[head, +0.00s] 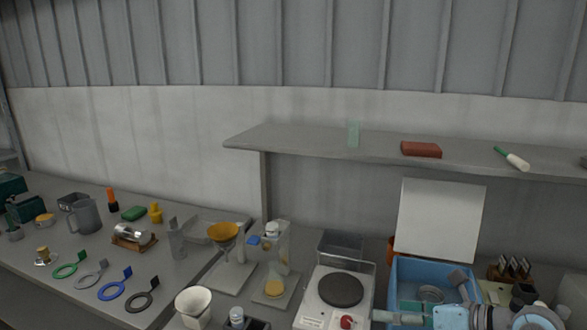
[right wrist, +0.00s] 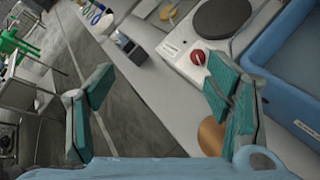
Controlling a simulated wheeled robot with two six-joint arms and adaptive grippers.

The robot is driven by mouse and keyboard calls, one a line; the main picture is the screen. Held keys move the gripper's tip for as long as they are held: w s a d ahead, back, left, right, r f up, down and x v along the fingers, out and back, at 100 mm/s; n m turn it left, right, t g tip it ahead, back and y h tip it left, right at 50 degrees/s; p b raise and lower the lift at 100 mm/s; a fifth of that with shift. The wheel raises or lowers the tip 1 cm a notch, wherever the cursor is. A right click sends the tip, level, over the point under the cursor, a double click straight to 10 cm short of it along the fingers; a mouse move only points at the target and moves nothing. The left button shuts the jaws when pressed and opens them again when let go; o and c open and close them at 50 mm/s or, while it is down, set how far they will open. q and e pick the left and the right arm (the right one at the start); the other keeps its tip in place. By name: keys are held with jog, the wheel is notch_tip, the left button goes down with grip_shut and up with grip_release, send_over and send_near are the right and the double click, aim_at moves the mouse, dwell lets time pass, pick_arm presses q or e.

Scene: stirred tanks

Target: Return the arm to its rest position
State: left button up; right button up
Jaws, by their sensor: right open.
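My right gripper (head: 402,312) shows at the lower right of the head view, by the front of the blue tub (head: 408,268). In the right wrist view my right gripper (right wrist: 158,88) has its teal-padded fingers wide apart, with nothing held between them. The hotplate (head: 341,289), with a dark round top and red knob, stands left of this gripper; it also shows at the top of the right wrist view (right wrist: 222,18). My right arm's links fill the lower right corner of the head view. My left gripper is not in view.
The blue tub wall (right wrist: 270,47) is close to the right finger. A copper-coloured round thing (right wrist: 210,137) is partly hidden by that finger. A grey shelf (head: 300,141) runs above the bench. A white panel (head: 440,220) stands behind the tub. Ring-shaped tools (head: 112,290) lie at left.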

jog(key=s+a+r+m+t+y, duration=0.2)
jog(key=a+r+m+t+y, duration=0.3)
jog(key=r, duration=0.3)
jog(key=d+r+m+t+h, duration=0.3)
jog(key=d+r+m+t, duration=0.1)
jog(key=m+t, duration=0.35)
jog(key=s+d+f+m+g+h, duration=0.3)
jog(key=d+f+m+h, duration=0.85)
jog(key=m+h, duration=0.65)
jog(key=s+f+m+g+y, duration=0.2)
jog(key=s+f+m+g, duration=0.45)
jog(key=f, duration=0.65)
jog(key=s+a+f+m+g+y, duration=0.1)
jog(key=s+a+f+g+y, duration=0.15)
jog(key=s+f+g, duration=0.4)
jog(key=s+a+f+g+y, duration=0.1)
jog(key=s+a+f, duration=0.3)
jog(key=s, duration=0.5)
jog(key=s+d+f+g, duration=0.1)
jog(key=s+f, duration=0.1)
jog(key=f, duration=0.9)
jog(key=s+d+f+g, duration=0.1)
jog(key=f, duration=1)
jog(key=s+f, duration=1)
jog(key=s, duration=0.3)
jog(key=shift+s+d+f+m+g, duration=0.2)
jog(key=shift+d+f+m+g, duration=0.1)
jog(key=shift+g, duration=0.15)
